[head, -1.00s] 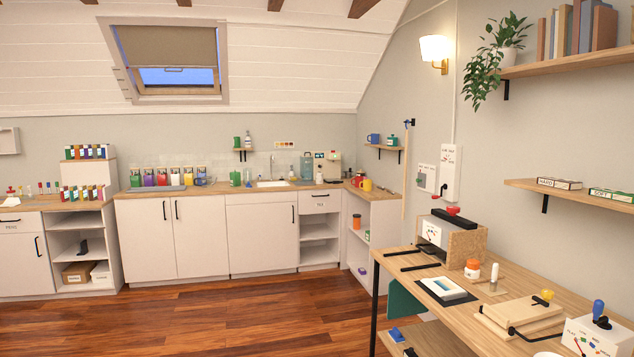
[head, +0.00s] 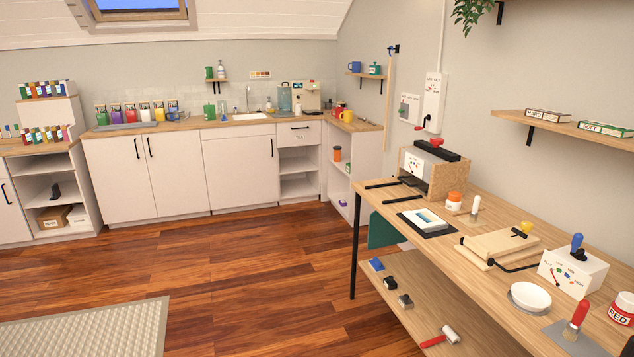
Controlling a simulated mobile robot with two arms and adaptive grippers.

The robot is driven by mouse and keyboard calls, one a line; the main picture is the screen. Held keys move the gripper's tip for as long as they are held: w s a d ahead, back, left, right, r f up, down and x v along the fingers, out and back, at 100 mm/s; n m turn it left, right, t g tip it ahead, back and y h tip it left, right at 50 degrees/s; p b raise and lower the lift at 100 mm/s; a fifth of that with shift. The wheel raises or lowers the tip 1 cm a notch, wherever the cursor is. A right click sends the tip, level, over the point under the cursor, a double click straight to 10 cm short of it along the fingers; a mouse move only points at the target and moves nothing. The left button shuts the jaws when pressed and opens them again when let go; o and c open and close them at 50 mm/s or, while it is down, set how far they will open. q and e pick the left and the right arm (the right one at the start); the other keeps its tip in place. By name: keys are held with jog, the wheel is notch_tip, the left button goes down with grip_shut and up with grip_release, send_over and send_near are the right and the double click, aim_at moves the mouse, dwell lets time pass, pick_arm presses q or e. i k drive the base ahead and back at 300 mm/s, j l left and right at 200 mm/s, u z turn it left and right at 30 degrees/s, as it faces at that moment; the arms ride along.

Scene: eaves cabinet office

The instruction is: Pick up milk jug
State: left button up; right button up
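I cannot make out for certain which thing is the milk jug. On the far counter (head: 190,124), small vessels stand near a boxy coffee machine (head: 306,97). Among them are a yellow mug-like vessel (head: 347,116) to the machine's right and a green jug-like vessel (head: 209,112) left of the sink (head: 250,116). They are too small to tell more. Neither of my grippers shows in the head view.
A wooden workbench (head: 470,222) with a press (head: 430,170), a white bowl (head: 530,297) and a control box (head: 572,272) fills the right foreground. A grey mat (head: 85,328) lies at lower left. Open wooden floor (head: 250,270) lies before the white cabinets.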

aim_at(299, 107)
jog(key=i+u, duration=0.2)
jog(key=i, duration=6.35)
